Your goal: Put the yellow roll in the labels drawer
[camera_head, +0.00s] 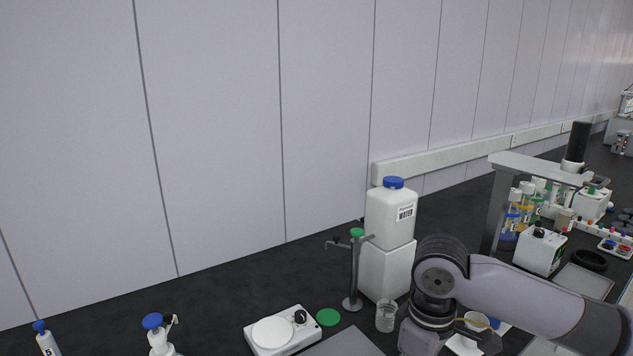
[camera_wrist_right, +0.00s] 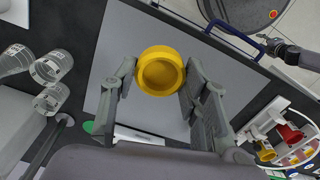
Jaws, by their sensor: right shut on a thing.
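The yellow roll (camera_wrist_right: 161,71) is between the two fingers of my right gripper (camera_wrist_right: 160,76) in the right wrist view. The fingers are shut on its sides, and its round hollow end faces the camera. A flat grey surface (camera_wrist_right: 110,40) lies below the roll in that view. In the head view my right arm comes in from the right, and its gripper and the roll are not visible there. I cannot make out a drawer marked labels.
A blue bar (camera_wrist_right: 235,38) runs along the grey surface's edge. Clear glass vessels (camera_wrist_right: 52,68) stand at left. The head view shows a white water container (camera_head: 390,215), a stand (camera_head: 353,275), a beaker (camera_head: 386,316) and a white plate device (camera_head: 282,331) on the dark bench.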

